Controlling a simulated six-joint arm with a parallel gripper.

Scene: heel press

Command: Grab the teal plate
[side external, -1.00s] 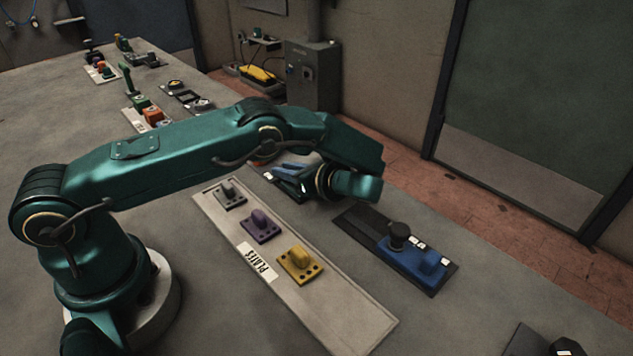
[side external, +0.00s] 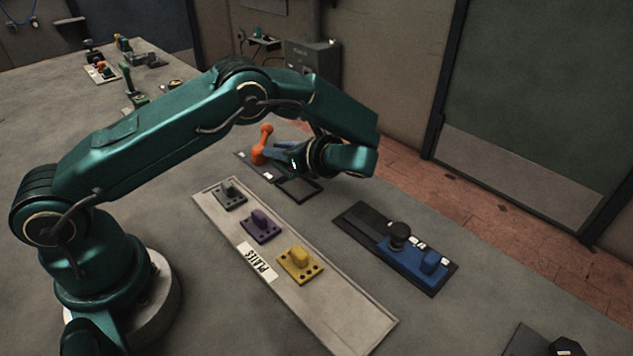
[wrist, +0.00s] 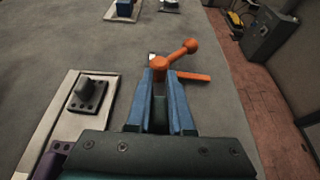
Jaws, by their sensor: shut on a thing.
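My gripper (wrist: 160,115) has blue fingers and points away from the camera in the wrist view. It is shut on a dark thing (wrist: 160,104), of which only a narrow part shows between the fingers; I take it to be the teal plate. In the side view my gripper (side external: 285,155) is raised above the table, over an empty dark frame (side external: 312,194). Most of the held thing is hidden there by the fingers and wrist. No teal plate shows on the pale plates board (side external: 340,318).
The board bears a grey plate (side external: 230,196), a purple plate (side external: 261,226) and a yellow plate (side external: 299,264). An orange lever (side external: 263,146) stands just beyond my fingers. A blue fixture with a black knob (side external: 399,236) lies right of the board.

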